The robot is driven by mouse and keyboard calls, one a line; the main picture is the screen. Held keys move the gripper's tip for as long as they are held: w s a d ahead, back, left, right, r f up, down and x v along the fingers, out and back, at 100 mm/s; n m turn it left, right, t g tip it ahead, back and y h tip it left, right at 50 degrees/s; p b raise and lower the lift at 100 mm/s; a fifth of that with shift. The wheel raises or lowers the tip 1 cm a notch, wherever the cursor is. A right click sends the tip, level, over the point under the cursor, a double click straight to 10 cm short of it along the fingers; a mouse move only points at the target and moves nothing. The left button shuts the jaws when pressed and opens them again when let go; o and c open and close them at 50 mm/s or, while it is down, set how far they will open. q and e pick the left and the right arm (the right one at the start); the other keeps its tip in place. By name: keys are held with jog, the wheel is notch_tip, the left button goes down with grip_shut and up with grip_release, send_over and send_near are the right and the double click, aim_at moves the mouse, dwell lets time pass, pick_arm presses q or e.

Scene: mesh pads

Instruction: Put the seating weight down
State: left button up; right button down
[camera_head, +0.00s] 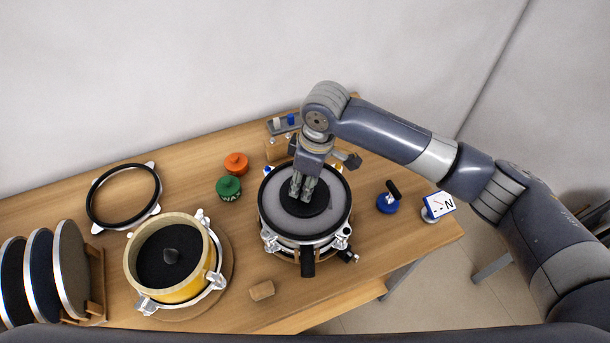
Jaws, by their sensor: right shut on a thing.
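My right gripper (302,195) points down over the round clamped housing in the middle of the table. It is shut on the seating weight (316,207), which looks like a dark round disc; the fingers hide its grip. The disc is over the grey pad (335,215) inside the housing's black rim (262,213). I cannot tell whether it touches the pad. My left gripper is not in view.
A yellow ring housing (190,291) with a dark fill and a knob stands at left. A blue handled tool (388,205) and a sign (440,204) stand right.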

jog(key=shift+w+a+r, duration=0.1)
jog(key=shift+a+r, duration=0.05)
jog(key=c, duration=1.2)
grip_release()
jog(key=shift+f, duration=0.2)
jog(key=shift+s, duration=0.25)
jog(key=shift+w+d+r+b, duration=0.1)
jog(key=shift+d+r+b, duration=0.15)
jog(key=shift+r, duration=0.3)
jog(key=r+b, duration=0.1)
jog(key=r, duration=0.5)
jog(key=d+r+b, duration=0.1)
jog(key=r, duration=0.2)
jog(key=shift+s+d+r+b, duration=0.1)
jog(key=shift+s+r+b, duration=0.2)
jog(key=shift+b, duration=0.05)
jog(key=shift+s+d+r, duration=0.1)
jog(key=shift+r, duration=0.65)
